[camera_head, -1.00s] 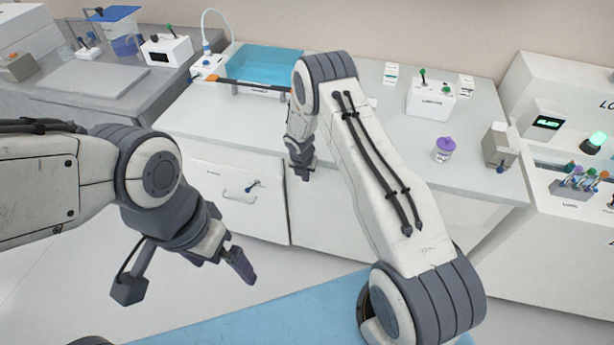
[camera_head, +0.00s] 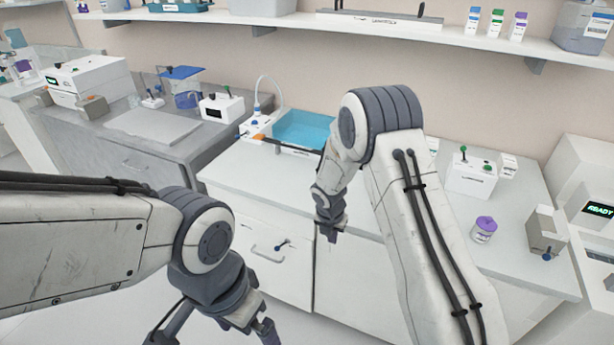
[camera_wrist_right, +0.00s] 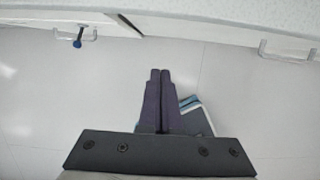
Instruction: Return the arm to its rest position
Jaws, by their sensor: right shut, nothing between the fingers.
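My right arm reaches up from the lower right in the head view and bends down in front of the bench. Its gripper (camera_head: 331,232) hangs before the white cabinet fronts, below the bench top. In the right wrist view the two dark fingers (camera_wrist_right: 157,78) lie together with nothing between them, above the pale floor. My left arm comes in from the left. Its gripper (camera_head: 268,334) points down at the lower edge of the head view, partly cut off, so its fingers cannot be judged.
The white bench (camera_head: 240,175) carries a blue basin (camera_head: 305,130), a purple-capped jar (camera_head: 483,229) and a white box with green knobs (camera_head: 470,175). A cabinet handle (camera_head: 267,254) is close to the right gripper. A shelf (camera_head: 300,22) runs along the wall above.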

